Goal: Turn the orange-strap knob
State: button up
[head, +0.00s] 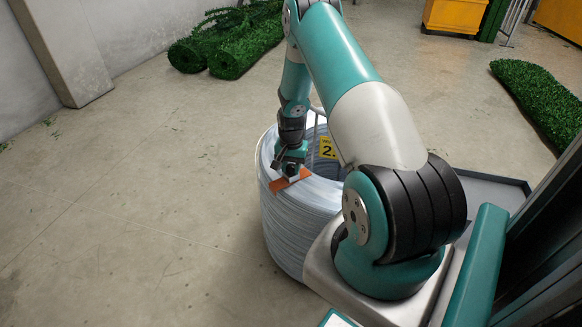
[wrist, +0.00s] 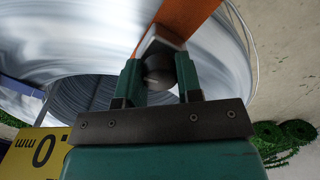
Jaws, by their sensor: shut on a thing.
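The orange strap (head: 283,183) lies over the rim of the wire coil (head: 296,220), and it also shows at the top of the wrist view (wrist: 189,18). A grey metal knob (wrist: 159,70) sits at the strap's end, between the green fingers of my gripper (wrist: 160,76). My gripper is shut on the knob. In the head view my gripper (head: 290,166) points down at the coil's top rim, and the knob is hidden behind it there.
A yellow label (head: 327,147) stands at the coil's inner side, close to my gripper in the wrist view (wrist: 33,152). Green rolls (head: 228,45) lie at the back left, another (head: 540,92) at the right. An orange bin (head: 455,15) stands behind.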

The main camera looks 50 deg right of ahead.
aim_at(291, 166)
jog(key=o, duration=0.9)
jog(key=shift+o, duration=0.2)
jog(key=shift+r, duration=0.1)
notch_tip(291, 166, up, 17)
jog(key=shift+r+p, duration=0.15)
jog(key=shift+p, duration=0.25)
